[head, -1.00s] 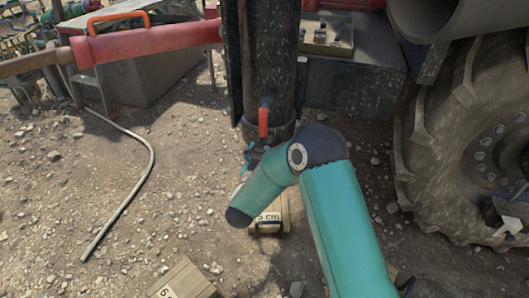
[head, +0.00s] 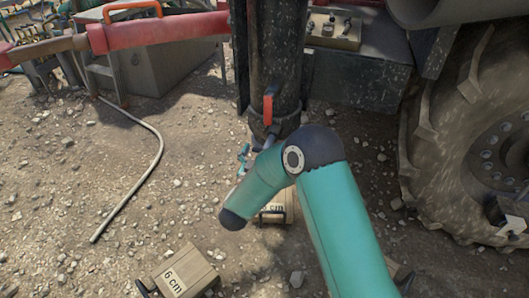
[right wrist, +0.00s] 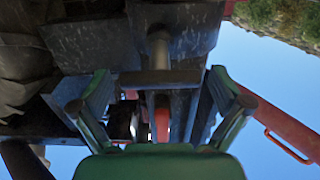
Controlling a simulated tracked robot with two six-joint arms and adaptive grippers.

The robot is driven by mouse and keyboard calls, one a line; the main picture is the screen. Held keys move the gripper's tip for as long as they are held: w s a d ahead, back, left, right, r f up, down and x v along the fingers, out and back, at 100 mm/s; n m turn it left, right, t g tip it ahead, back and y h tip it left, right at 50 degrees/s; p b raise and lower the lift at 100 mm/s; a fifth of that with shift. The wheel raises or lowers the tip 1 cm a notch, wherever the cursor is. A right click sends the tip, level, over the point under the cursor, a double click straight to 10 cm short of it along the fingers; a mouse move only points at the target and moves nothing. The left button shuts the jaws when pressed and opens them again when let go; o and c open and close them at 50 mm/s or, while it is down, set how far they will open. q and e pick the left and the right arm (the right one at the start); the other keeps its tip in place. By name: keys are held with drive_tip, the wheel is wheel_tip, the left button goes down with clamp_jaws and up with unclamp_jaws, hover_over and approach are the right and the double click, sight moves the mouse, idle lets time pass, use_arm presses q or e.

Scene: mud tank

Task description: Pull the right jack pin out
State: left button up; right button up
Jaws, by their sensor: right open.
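The black jack leg (head: 277,55) stands upright in the middle of the head view, with a red lever (head: 268,109) on its front. In the right wrist view a dark T-shaped piece, a crossbar on a round shaft, appears to be the jack pin (right wrist: 159,77). My right gripper (right wrist: 158,88) is open, its two teal fingers on either side of the crossbar; I cannot tell whether they touch it. In the head view my right arm hides most of the gripper, and only a teal bit (head: 243,158) shows beside the leg's lower end. My left gripper is out of view.
A large tyre (head: 465,140) stands at the right. Wooden blocks lie on the gravel: one marked 6 cm (head: 185,272) in front and another (head: 272,213) partly behind my arm. A grey hose (head: 158,150) and a red beam (head: 160,30) are at the left.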

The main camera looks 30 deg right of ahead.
drive_tip(key=v, duration=1.2)
drive_tip(key=shift+f, duration=0.1)
